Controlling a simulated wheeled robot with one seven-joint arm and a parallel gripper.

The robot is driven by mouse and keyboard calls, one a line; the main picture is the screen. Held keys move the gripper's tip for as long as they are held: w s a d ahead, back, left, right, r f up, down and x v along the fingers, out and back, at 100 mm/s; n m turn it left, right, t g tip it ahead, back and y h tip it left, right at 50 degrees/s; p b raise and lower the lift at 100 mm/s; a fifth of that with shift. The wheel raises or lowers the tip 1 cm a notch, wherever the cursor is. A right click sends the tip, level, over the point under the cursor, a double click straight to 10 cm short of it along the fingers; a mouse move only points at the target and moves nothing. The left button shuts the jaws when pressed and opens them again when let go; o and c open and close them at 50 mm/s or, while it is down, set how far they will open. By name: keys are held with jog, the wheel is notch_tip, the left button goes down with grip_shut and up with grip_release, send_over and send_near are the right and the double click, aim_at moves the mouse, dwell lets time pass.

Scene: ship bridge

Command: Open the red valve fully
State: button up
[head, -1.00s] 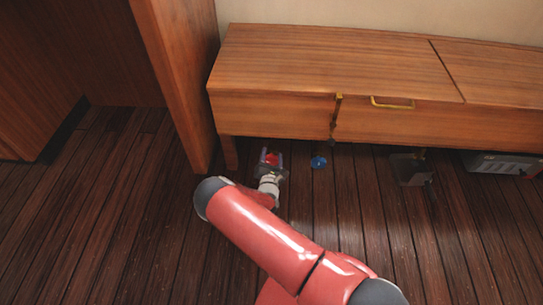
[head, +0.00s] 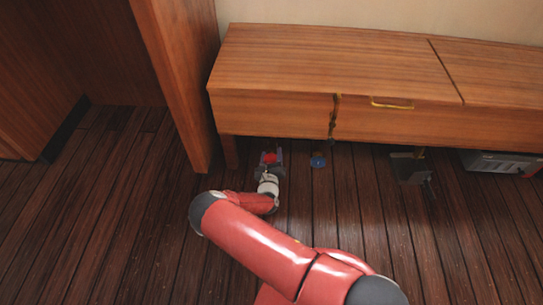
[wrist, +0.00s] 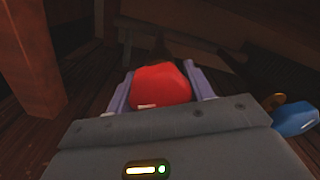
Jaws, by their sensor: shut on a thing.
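The red valve (wrist: 160,84) shows as a rounded red knob between the two fingers of my gripper (wrist: 160,90) in the wrist view. The fingers lie along its left and right sides and are shut on it. In the head view the red valve (head: 269,157) is a small red spot low under the front of the wooden bench, with my gripper (head: 270,158) around it. The valve's stem and base are hidden behind the knob and my gripper.
A blue valve (head: 318,161) is close to the right of my gripper, and it also shows in the wrist view (wrist: 294,119). The wooden bench (head: 330,55) overhangs above. A wooden post (head: 172,80) stands to the left. A dark pedal-like object (head: 408,168) and a grey box (head: 498,161) lie farther right.

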jog(key=n, duration=0.6)
jog(key=shift+f, duration=0.1)
jog(key=n, duration=0.6)
jog(key=shift+b, duration=0.35)
jog(key=o, duration=0.9)
jog(key=s+p, duration=0.1)
jog(key=s, duration=0.6)
jog(key=shift+s+a, duration=0.15)
jog(key=shift+s, duration=0.25)
